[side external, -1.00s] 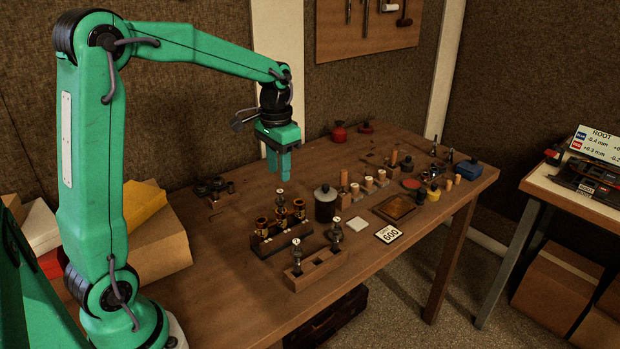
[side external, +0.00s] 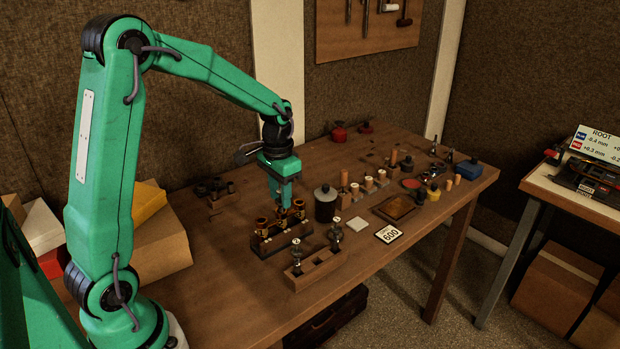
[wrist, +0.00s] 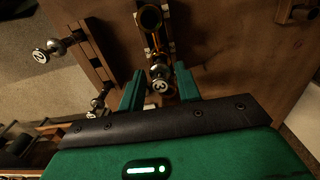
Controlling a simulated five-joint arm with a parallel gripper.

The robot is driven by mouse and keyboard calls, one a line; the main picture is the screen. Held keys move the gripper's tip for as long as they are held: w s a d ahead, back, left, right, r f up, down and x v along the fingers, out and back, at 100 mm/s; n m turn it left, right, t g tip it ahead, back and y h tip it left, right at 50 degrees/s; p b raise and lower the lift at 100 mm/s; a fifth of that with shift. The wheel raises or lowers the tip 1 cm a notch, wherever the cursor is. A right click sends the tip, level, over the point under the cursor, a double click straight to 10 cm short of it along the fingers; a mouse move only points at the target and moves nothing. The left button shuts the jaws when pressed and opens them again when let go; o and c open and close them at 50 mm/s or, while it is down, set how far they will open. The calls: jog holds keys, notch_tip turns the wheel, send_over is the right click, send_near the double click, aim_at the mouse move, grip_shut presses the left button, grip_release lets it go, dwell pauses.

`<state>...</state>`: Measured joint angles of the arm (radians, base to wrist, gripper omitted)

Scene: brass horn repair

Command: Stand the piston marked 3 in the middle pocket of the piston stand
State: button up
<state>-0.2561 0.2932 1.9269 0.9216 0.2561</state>
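The piston marked 3 (wrist: 160,86) shows its numbered top between the two fingers of my gripper (wrist: 160,72). Gaps show on both sides of it, so the fingers are open around it. In the side view my gripper (side external: 282,205) is lowered over the brass valve block (side external: 262,245), and its fingers mostly hide this piston. The wooden piston stand (side external: 315,272) is in front of the block. One piston (side external: 296,252) stands at its left end and another (side external: 336,236) at its right end. The middle pocket (side external: 318,259) between them looks empty.
A dark lidded jar (side external: 325,205) stands close to the right of the valve block. A pale square (side external: 359,226), an "800" card (side external: 388,234) and a brown tray (side external: 396,207) lie farther right. Small parts (side external: 213,190) sit at the back left.

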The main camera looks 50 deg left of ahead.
dwell(0.6)
grip_shut()
jog(key=shift+r, duration=0.15)
jog(key=shift+r, duration=3.7)
jog(key=shift+d, duration=0.15)
jog(key=d+f, duration=0.1)
jog(key=d, duration=1.2)
jog(key=shift+f, duration=0.3)
jog(key=shift+d, duration=0.1)
